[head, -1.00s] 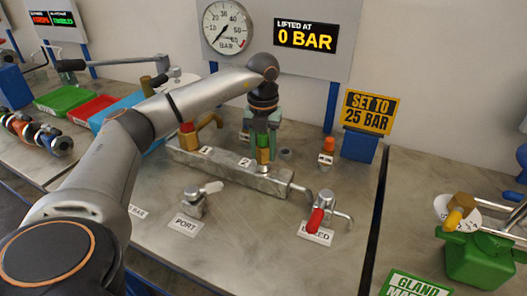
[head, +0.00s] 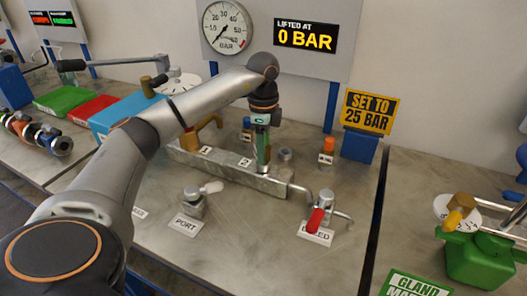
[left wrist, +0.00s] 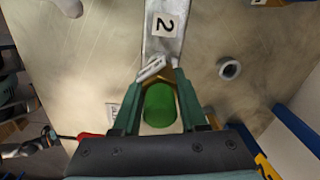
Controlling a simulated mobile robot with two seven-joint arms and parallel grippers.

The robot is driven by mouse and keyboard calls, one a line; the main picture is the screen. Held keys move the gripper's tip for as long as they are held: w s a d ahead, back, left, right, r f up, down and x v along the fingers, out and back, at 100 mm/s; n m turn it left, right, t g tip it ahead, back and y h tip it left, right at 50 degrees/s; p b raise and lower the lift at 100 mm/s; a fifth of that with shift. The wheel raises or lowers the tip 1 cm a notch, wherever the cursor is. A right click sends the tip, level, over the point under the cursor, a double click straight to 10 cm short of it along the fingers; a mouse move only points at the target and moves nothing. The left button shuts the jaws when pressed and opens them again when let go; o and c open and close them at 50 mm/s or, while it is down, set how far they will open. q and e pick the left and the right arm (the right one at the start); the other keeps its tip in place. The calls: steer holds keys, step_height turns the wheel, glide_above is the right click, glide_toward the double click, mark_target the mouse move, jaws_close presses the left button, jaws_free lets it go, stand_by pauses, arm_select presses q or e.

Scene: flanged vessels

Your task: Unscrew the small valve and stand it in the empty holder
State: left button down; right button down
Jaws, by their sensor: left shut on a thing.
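The small valve has a green cap and a brass hex body. It shows in the left wrist view (left wrist: 160,104), between the fingers of my left gripper (left wrist: 158,110). In the head view my left gripper (head: 263,148) points down and is shut on this valve, over the right part of the grey block (head: 270,185), by label 2. The valve appears upright at the block; its lower end and thread are hidden. The empty holder, a small grey ring (head: 285,154), stands behind and right of the gripper; it also shows in the left wrist view (left wrist: 229,68).
An orange-capped valve (head: 328,145) stands right of the ring, a blue-capped one (head: 247,123) behind the gripper. A red-handled bleed valve (head: 318,217) stands front right. The gauge display (head: 305,38) reads 0 BAR.

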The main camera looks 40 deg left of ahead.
arm_select(q)
steer(key=shift+n, duration=0.9)
steer(key=shift+c, duration=1.8)
jaws_free()
step_height(320, 180, up, 8)
steer(key=shift+p, duration=0.4)
steer(key=shift+r+p, duration=1.05)
steer(key=shift+r, duration=1.25)
steer(key=shift+c, duration=0.4)
